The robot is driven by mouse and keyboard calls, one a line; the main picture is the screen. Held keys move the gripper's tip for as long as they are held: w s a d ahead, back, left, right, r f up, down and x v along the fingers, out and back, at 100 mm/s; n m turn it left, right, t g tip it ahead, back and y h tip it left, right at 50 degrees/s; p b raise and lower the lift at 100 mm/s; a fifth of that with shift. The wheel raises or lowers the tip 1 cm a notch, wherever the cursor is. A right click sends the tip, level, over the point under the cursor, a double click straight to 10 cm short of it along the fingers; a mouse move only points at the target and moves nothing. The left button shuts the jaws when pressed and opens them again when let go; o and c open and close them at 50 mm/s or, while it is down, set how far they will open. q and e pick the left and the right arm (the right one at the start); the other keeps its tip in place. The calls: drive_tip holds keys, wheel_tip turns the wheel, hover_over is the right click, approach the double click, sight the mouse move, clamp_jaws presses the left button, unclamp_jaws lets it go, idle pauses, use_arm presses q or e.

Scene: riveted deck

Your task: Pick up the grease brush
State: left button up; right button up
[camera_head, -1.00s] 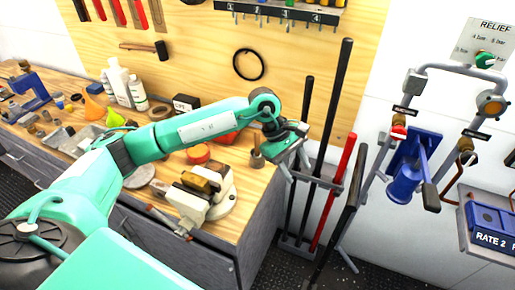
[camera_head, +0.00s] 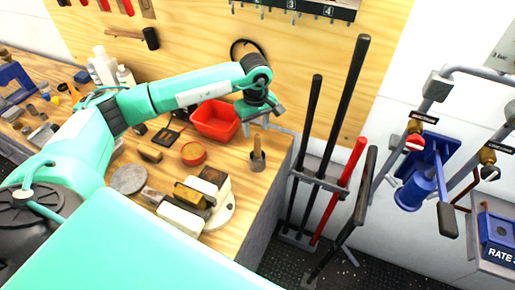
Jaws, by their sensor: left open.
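What looks like the grease brush (camera_head: 257,145) stands upright in a small brown pot (camera_head: 258,162) near the right end of the wooden workbench; only a short, dark handle shows, and its bristles are hidden. My left gripper (camera_head: 258,122) is open and empty, pointing down just above the handle's top. I cannot tell the exact gap between its fingers and the handle. My right gripper is not in view.
A red tray (camera_head: 214,121) stands close left of my left gripper. A red round tin (camera_head: 193,153) and a vise (camera_head: 183,216) are nearer on the bench (camera_head: 237,178). Long black and red bars (camera_head: 340,190) stand in a rack past the bench's right edge.

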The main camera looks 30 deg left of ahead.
sight(257, 135)
use_arm(q)
wheel_tip(257, 135, down, 3)
drive_tip(key=shift+r+p, duration=0.2)
drive_tip(key=shift+p, duration=0.1)
drive_tip(key=shift+w+f, duration=0.15)
drive_tip(key=shift+f, duration=0.2)
drive_tip(key=shift+d+f+p, duration=0.1)
drive_tip(key=shift+f+p, duration=0.7)
drive_tip(key=shift+p, duration=0.2)
wheel_tip(257, 135, down, 3)
drive_tip(key=shift+w+f+p, duration=0.1)
drive_tip(key=shift+w+p, duration=0.05)
drive_tip(key=shift+p, duration=0.6)
drive_tip(key=shift+f, duration=0.25)
clamp_jaws()
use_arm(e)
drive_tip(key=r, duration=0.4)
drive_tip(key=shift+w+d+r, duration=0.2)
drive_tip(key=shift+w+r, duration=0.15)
